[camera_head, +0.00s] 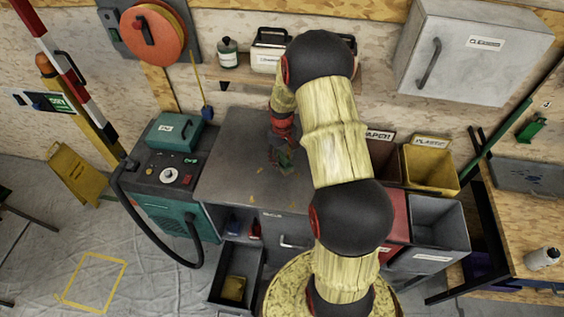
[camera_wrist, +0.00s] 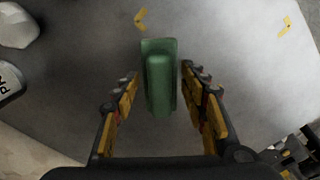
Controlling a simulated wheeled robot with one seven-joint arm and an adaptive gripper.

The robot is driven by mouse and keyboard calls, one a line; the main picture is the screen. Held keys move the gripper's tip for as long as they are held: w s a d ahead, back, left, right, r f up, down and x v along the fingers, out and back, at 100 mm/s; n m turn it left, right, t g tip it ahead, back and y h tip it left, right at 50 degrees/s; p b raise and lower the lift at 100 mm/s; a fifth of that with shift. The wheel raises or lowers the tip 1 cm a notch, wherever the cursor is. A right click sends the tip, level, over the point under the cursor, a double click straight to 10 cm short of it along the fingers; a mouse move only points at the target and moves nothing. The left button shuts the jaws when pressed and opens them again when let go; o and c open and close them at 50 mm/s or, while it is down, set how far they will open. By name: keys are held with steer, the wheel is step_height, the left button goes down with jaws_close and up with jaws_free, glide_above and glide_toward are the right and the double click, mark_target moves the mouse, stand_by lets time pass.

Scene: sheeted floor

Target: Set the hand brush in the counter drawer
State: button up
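The hand brush (camera_wrist: 160,75) looks like a green block with a raised, rounded handle. It lies on the grey counter top (camera_wrist: 235,75), and in the head view only a small green part of it shows below my gripper (camera_head: 284,153). In the wrist view my gripper (camera_wrist: 160,82) is open, with one finger on each side of the brush and gaps between. The counter drawer (camera_head: 219,291) is pulled open below the counter front, with a yellow item (camera_head: 234,288) inside.
A teal machine (camera_head: 170,175) with a black hose stands left of the counter. Grey, red and yellow bins (camera_head: 432,165) stand to the right. A shelf with a bottle (camera_head: 228,53) and a caddy is behind. Most of the counter top is clear, apart from small yellow corner marks.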

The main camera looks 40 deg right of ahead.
mark_target(282, 156)
steer(key=c, duration=1)
steer(key=shift+c, duration=0.2)
steer(key=shift+r, duration=0.1)
steer(key=shift+r, duration=0.5)
step_height(282, 156, up, 2)
steer(key=shift+s+r, duration=0.1)
steer(key=shift+r, duration=0.1)
steer(key=s+r+p, duration=0.1)
steer(key=s+r, duration=0.8)
steer(key=s, duration=0.4)
steer(key=shift+s+a+r, duration=0.2)
steer(key=shift+s+a, duration=0.1)
steer(key=shift+s, duration=0.1)
